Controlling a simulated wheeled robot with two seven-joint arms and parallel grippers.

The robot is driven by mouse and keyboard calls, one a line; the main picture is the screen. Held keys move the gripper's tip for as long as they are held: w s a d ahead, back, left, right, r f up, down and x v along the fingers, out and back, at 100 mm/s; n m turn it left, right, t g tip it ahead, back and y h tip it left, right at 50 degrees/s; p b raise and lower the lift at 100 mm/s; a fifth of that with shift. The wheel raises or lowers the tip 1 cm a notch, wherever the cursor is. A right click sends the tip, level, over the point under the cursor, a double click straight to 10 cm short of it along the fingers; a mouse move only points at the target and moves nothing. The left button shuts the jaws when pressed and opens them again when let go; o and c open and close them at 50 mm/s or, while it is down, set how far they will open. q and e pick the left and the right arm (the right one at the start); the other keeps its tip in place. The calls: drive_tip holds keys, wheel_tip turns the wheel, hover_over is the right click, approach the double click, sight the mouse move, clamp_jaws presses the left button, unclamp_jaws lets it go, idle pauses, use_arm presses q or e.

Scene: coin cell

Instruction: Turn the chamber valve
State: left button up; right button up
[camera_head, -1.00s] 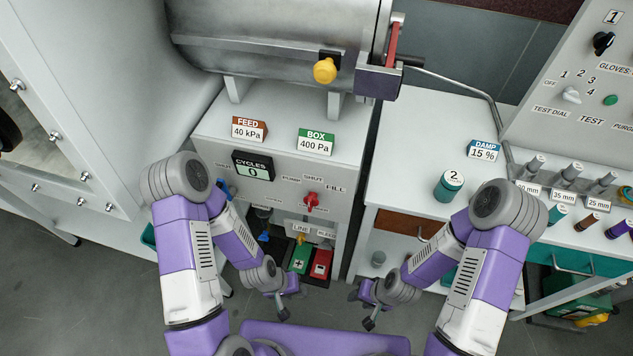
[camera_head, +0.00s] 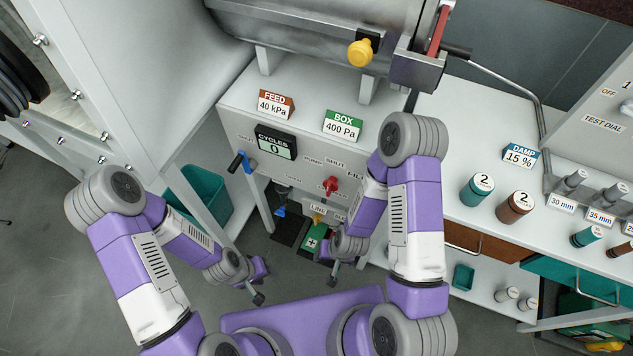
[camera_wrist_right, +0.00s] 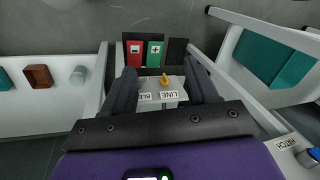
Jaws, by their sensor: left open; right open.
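A red valve knob (camera_head: 330,185) sits on the front of the grey cabinet (camera_head: 235,105), among labels PUMP, SHUT and a partly covered FILL; no label names it the chamber valve. My right arm passes just right of it. My right gripper (camera_head: 335,270) is low in front of the cabinet, below the knob and not touching it. In the right wrist view its two fingers (camera_wrist_right: 163,80) are spread and empty, with a small yellow knob (camera_wrist_right: 166,81) and the LINE label showing between them. My left gripper (camera_head: 258,285) is open and empty, lower left of the right one.
A blue-handled lever (camera_head: 243,162) is at the cabinet's left. A metal chamber (camera_head: 310,30) with a yellow knob (camera_head: 360,53) stands above. Green (camera_wrist_right: 155,53) and red (camera_wrist_right: 134,53) blocks sit low beyond the right fingers. Open floor lies left.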

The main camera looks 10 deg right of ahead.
sight(328, 187)
drive_tip(key=w+r+m+t+h+b, duration=0.2)
drive_tip(key=w+r+t+h+b, duration=0.1)
drive_tip(key=w+r+t+h, duration=0.65)
wheel_tip(328, 187, up, 10)
drive_tip(key=s+a+m+t+h+b, duration=0.1)
drive_tip(key=s+t+h, duration=0.1)
drive_tip(key=t+h, duration=0.15)
drive_tip(key=x, duration=0.3)
drive_tip(key=b+x, duration=0.1)
drive_tip(key=x, duration=0.3)
drive_tip(key=shift+w+a+r+b, duration=0.1)
drive_tip(key=shift+w+a+b, duration=0.05)
drive_tip(key=shift+w+b, duration=0.2)
drive_tip(key=shift+c, duration=0.4)
clamp_jaws()
